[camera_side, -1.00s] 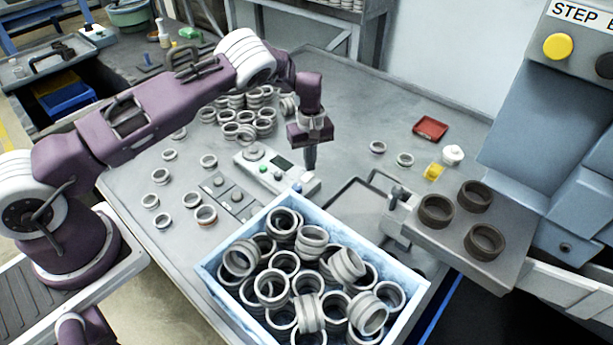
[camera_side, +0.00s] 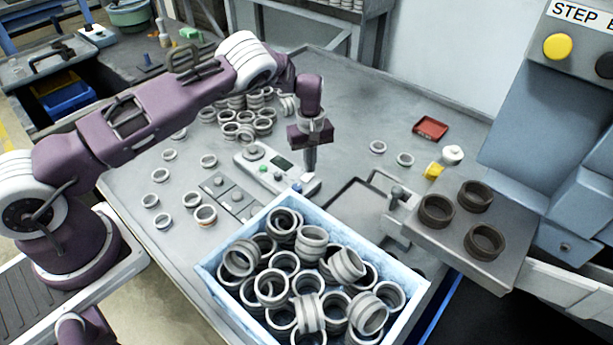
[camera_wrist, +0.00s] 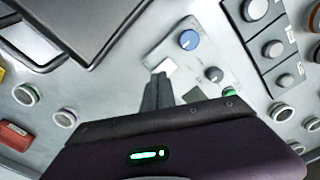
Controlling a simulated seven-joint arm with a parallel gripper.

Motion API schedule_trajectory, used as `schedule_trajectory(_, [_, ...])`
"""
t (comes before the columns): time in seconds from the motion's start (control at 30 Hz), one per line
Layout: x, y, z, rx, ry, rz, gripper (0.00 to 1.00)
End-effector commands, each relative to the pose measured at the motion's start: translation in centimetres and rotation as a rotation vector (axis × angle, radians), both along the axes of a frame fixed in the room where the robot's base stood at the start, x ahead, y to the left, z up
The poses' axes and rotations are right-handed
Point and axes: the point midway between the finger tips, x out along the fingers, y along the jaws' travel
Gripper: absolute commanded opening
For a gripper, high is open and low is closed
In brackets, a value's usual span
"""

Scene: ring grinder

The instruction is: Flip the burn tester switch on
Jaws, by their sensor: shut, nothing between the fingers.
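The burn tester appears to be the pale grey panel (camera_side: 262,167) on the table, with a dark screen, a green button and a blue knob (camera_side: 297,187). In the wrist view its end (camera_wrist: 185,58) shows the blue knob (camera_wrist: 189,40), a small grey knob (camera_wrist: 213,75) and a white square piece (camera_wrist: 165,67), which looks like the switch. My gripper (camera_side: 310,169) points down over the panel's right end. In the wrist view its shut, empty fingers (camera_wrist: 158,78) end right beside the white piece. Whether they touch it cannot be told.
A blue-rimmed crate (camera_side: 232,293) full of rings stands in front of the panel. A grey button box (camera_side: 229,194) lies beside it. A dark tray (camera_side: 355,205) is to the right.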

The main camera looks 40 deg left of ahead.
Motion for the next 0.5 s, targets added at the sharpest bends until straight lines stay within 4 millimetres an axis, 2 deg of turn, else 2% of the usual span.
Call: schedule_trajectory(0.5, [0.02,0.02,-0.77,0.000,0.000,0.000,0.00])
